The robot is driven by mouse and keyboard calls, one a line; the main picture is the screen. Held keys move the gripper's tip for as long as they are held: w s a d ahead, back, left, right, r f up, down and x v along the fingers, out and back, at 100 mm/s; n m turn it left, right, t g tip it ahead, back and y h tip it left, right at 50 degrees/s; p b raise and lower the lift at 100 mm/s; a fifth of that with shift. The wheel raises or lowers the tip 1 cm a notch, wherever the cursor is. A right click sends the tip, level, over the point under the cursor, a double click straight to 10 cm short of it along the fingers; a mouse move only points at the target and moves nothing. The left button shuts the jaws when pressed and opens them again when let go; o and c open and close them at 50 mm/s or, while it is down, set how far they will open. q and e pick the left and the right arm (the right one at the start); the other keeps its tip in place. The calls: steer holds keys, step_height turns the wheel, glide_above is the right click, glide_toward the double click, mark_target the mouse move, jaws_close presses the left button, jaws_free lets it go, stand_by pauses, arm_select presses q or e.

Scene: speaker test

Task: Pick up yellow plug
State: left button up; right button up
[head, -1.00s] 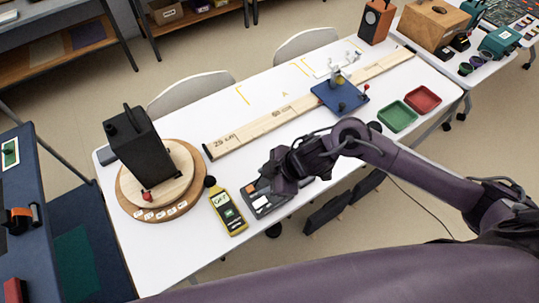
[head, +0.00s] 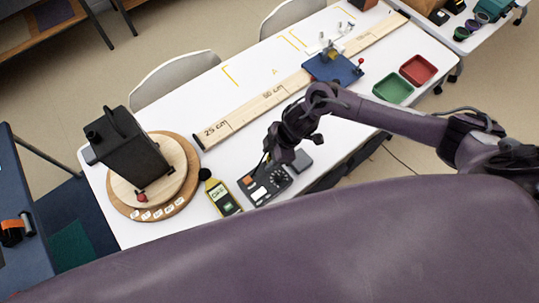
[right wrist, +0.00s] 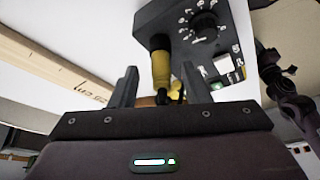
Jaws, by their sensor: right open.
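The yellow plug (right wrist: 161,72) shows in the right wrist view, beside the black box with a dial (right wrist: 205,28). It lies between the two dark fingers of my right gripper (right wrist: 158,85), which are open around it with gaps on both sides. I cannot tell whether the plug touches the box. In the head view my right gripper (head: 268,157) is at the back edge of the black box (head: 265,186), and the plug is hidden there. A purple arm of mine (right wrist: 290,95), likely the left, shows at the right of the wrist view; its jaws are unclear.
A yellow meter (head: 222,197) lies left of the box. A black speaker (head: 125,150) stands on a round wooden turntable (head: 178,207). A long wooden ruler (head: 240,117) runs behind. Green (head: 393,88) and red (head: 418,70) trays are at the right. White table is free between ruler and box.

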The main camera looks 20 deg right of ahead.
steer(key=shift+s, duration=0.1)
steer(key=c, duration=0.5)
jaws_close()
arm_select(q)
steer(key=shift+s+a, duration=0.15)
steer(key=shift+s, duration=0.2)
steer(key=shift+w, duration=0.15)
arm_select(e)
steer(key=shift+r, duration=0.1)
